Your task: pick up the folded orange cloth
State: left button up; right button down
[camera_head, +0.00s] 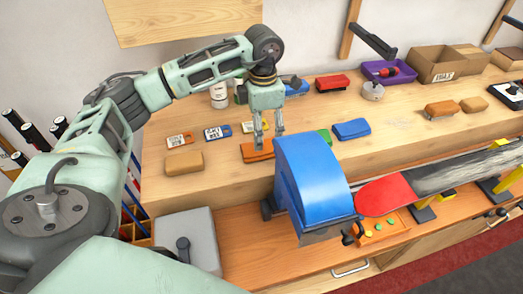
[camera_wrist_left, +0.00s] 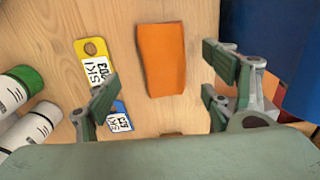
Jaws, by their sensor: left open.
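The folded orange cloth (camera_head: 257,152) lies flat on the wooden bench top, left of the blue machine housing. In the left wrist view the cloth (camera_wrist_left: 161,58) is a whole orange rectangle near the top middle. My left gripper (camera_head: 269,139) points down at the cloth, its fingers partly in front of it in the head view. The gripper (camera_wrist_left: 160,88) also shows in the left wrist view, with its fingers wide apart and nothing between them. The cloth lies between the finger lines. I cannot tell the exact height of the fingertips above it.
The blue machine housing (camera_head: 315,185) stands close to the right. Tags lie left of the cloth, one with a yellow end (camera_wrist_left: 95,65) and one with a blue end (camera_wrist_left: 118,117). A tan block (camera_head: 184,163) and a folded blue cloth (camera_head: 351,129) lie on the bench.

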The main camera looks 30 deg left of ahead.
pick_arm(q)
jog(key=shift+s+f, duration=0.15)
jog(key=shift+f, duration=0.25)
jog(key=f+p, duration=0.1)
jog(key=f, duration=0.2)
jog(key=f+p, duration=0.1)
jog(key=shift+s+f+p, duration=0.25)
jog(key=shift+s+p, duration=0.05)
jog(key=shift+f, duration=0.2)
jog(key=shift+c, duration=0.6)
jog(key=c, duration=1)
pick_arm(e)
jog(key=r, duration=0.2)
jog(key=shift+w+a+r, duration=0.2)
jog(key=shift+r, duration=0.2)
pick_arm(q)
jog(key=shift+c, duration=0.2)
pick_arm(e)
jog(key=shift+f, duration=0.1)
